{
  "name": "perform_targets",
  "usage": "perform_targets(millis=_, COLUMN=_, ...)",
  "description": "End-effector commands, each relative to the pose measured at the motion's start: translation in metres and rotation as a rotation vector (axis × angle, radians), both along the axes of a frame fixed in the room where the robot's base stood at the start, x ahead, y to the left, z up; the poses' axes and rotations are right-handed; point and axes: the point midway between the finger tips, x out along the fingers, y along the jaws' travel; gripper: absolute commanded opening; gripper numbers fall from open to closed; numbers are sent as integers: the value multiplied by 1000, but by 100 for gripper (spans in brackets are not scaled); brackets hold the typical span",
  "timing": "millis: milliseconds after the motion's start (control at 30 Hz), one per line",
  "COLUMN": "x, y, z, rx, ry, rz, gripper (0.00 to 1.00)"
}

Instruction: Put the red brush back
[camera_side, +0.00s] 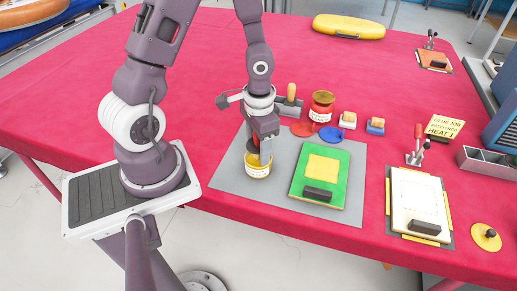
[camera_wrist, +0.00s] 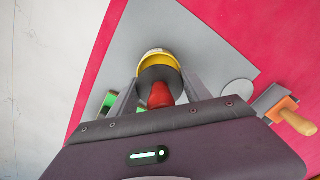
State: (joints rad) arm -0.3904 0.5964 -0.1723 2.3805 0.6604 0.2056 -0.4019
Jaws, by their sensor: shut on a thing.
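My gripper (camera_side: 265,146) is shut on the red brush, just above a small yellow-rimmed glue pot (camera_side: 258,167) on the grey mat. In the wrist view the red handle (camera_wrist: 160,96) sits between the fingers of my gripper (camera_wrist: 162,90). Its dark lower part lines up with the mouth of the pot (camera_wrist: 157,54). In the side view the fingers hide most of the brush. How deep its tip reaches into the pot cannot be told.
A clamped white board (camera_side: 417,193) lies right. The red table is clear at back left.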

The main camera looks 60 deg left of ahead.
Motion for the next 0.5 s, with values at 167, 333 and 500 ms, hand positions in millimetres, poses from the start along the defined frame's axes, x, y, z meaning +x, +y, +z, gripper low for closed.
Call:
perform_targets(millis=167, x=0, y=0, z=-10, rx=1, ry=0, rz=0, gripper=12)
perform_targets(millis=333, x=0, y=0, z=-10, rx=1, ry=0, rz=1, gripper=12)
perform_targets(millis=500, x=0, y=0, z=-16, rx=0, ry=1, rz=1, gripper=12)
